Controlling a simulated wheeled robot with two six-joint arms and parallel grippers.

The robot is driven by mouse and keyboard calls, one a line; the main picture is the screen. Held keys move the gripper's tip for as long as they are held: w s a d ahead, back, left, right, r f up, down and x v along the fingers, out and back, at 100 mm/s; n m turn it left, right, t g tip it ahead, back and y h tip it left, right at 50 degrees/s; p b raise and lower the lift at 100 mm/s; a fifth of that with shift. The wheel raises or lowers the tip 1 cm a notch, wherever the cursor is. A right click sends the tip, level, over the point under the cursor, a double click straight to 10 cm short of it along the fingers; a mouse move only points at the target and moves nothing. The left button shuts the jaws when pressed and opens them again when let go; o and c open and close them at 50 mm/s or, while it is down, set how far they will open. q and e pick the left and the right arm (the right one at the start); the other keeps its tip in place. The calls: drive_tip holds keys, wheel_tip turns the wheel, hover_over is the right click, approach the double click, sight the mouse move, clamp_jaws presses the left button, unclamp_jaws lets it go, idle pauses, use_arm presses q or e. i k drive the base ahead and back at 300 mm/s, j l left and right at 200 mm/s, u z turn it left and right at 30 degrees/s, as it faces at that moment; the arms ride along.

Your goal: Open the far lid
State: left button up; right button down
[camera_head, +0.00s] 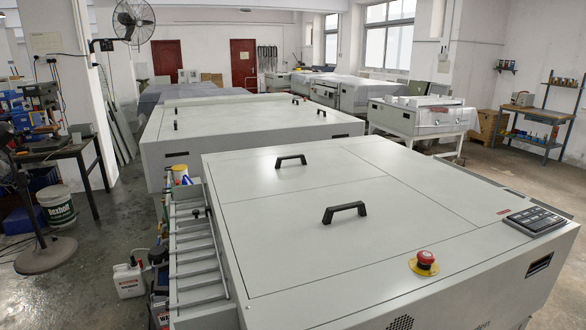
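The plate processor is the large pale grey machine filling the foreground. Its far lid (245,176) lies flat and shut, with a black bar handle (290,160) near its middle. A nearer lid (385,205) also lies flat, with its own black handle (344,212). A thin seam separates the two lids. Neither of my grippers is in view, and nothing touches the handles.
A red emergency stop button (425,260) on a yellow base and a dark keypad (535,220) sit on the processor's top at right. A roller rack (192,250) runs along its left side. Another machine (250,125) stands behind. Floor at left holds a white bucket (57,206).

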sight(239, 179)
drive_tip(key=z, duration=0.5)
drive_tip(key=j+z, duration=0.95)
drive_tip(key=j, duration=0.15)
drive_tip(key=k+j+z, duration=0.1)
drive_tip(key=j+z, duration=0.4)
drive_tip(key=k+j+z, duration=0.25)
drive_tip(key=j+z, duration=0.2)
drive_tip(key=j, duration=0.05)
